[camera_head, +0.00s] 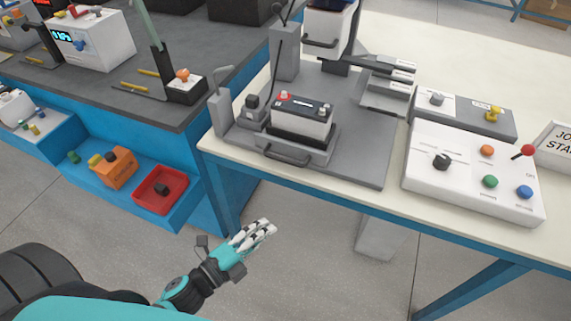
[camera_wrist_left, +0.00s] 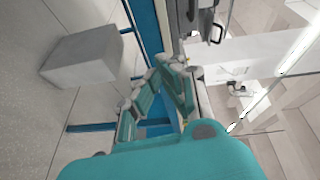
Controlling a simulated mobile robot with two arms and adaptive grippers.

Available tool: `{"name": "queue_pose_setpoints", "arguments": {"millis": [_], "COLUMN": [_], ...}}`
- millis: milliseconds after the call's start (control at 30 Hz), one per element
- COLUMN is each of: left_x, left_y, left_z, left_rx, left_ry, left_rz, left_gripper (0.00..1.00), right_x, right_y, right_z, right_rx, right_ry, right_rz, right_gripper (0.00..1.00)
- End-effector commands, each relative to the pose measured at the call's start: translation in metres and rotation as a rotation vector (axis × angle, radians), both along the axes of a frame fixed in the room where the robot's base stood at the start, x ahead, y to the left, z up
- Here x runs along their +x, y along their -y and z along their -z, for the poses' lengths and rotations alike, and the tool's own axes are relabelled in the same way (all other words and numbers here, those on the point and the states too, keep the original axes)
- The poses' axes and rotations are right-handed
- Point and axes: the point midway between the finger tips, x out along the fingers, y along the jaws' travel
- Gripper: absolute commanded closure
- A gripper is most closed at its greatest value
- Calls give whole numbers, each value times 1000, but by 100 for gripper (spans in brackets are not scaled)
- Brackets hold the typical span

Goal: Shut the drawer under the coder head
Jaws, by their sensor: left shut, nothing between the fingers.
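A grey sliding tray or drawer (camera_head: 322,155) with a dark front handle (camera_head: 287,155) lies on the grey base plate on the table. A black and white battery (camera_head: 302,121) sits upright on it. A white unit with a handle (camera_head: 328,27) stands behind at the top; I cannot tell whether it is the coder head. My left gripper (camera_head: 262,231) is shut and empty, in front of the table edge and apart from the handle. Its teal fingers show in the left wrist view (camera_wrist_left: 158,92), where a dark handle (camera_wrist_left: 217,33) shows at the top. My right gripper is not in view.
The table's front edge (camera_head: 340,193) lies between my left gripper and the tray. A white control panel (camera_head: 470,170) with coloured knobs stands right. A blue bench (camera_head: 165,135) with a red bin (camera_head: 161,188) is left. A grey block (camera_head: 380,238) stands under the table.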

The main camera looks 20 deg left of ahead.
Motion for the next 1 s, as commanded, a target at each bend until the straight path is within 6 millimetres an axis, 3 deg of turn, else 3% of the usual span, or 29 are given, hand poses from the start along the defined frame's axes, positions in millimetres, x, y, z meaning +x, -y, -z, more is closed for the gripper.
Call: {"name": "queue_pose_setpoints", "arguments": {"millis": [33, 100, 200, 433, 733, 1000], "left_x": [-3, -5, -3, 27, 84, 116], "left_y": [6, 11, 16, 31, 61, 51], "left_z": [-19, -37, -48, -52, -54, -53], "left_rx": [35, 68, 88, 87, 85, 85], "left_ry": [58, 111, 142, 145, 143, 139], "left_rz": [30, 55, 70, 69, 68, 68], "left_gripper": [100, 100, 100, 100, 100, 100], "right_x": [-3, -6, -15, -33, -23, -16], "right_y": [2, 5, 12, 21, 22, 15], "right_z": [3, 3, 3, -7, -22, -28], "right_rx": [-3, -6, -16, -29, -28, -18], "right_ry": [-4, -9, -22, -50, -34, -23], "right_rz": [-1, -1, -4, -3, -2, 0], "right_gripper": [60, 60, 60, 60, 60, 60]}}
